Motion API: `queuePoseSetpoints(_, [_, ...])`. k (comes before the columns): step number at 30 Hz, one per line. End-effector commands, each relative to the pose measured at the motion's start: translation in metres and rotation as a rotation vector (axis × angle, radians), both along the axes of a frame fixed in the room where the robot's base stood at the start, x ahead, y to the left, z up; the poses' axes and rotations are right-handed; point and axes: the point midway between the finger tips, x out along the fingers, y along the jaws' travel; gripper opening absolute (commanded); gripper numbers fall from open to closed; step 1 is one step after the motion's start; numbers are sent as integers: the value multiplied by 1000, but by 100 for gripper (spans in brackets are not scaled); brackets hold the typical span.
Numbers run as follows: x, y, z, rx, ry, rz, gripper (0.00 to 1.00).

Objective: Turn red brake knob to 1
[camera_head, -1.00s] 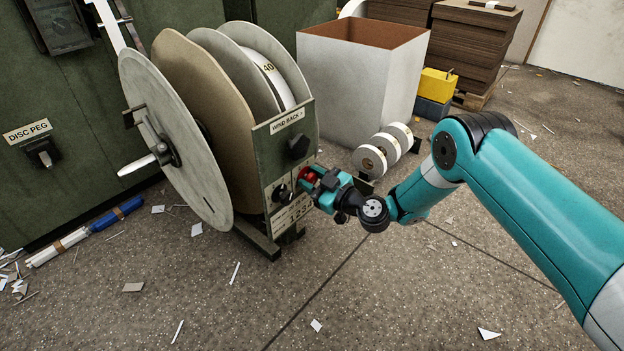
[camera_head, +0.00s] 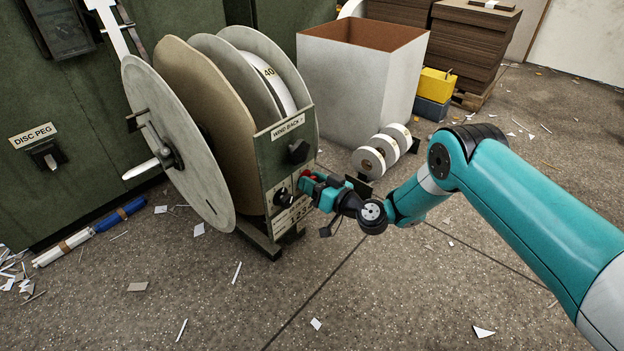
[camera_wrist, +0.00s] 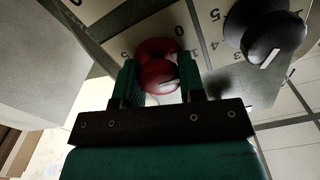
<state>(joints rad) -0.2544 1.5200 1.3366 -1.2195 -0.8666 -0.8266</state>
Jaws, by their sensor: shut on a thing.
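The red brake knob (camera_wrist: 158,66) sits on the pale dial plate in the wrist view, with its face partly hidden between my fingers. My gripper (camera_wrist: 160,82) is shut on the knob, one finger on each side of it. A printed 0 shows just above the knob and a 5 to its left; the knob's pointer setting cannot be read. In the head view my gripper (camera_head: 309,184) reaches the green front panel (camera_head: 284,150) from the right, and a little of the red knob (camera_head: 305,174) shows there.
A black knob (camera_wrist: 264,42) with a white mark stands right of the red one. Behind the panel are large reel discs (camera_head: 178,145). White tape rolls (camera_head: 370,161) and a tall open box (camera_head: 355,85) stand at the back. The floor in front is open, with paper scraps.

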Motion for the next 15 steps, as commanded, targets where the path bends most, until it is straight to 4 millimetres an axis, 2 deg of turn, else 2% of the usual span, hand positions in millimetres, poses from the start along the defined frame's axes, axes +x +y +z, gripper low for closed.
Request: queuePoseSetpoints(15, [-1,0,-2,131,174,1,13])
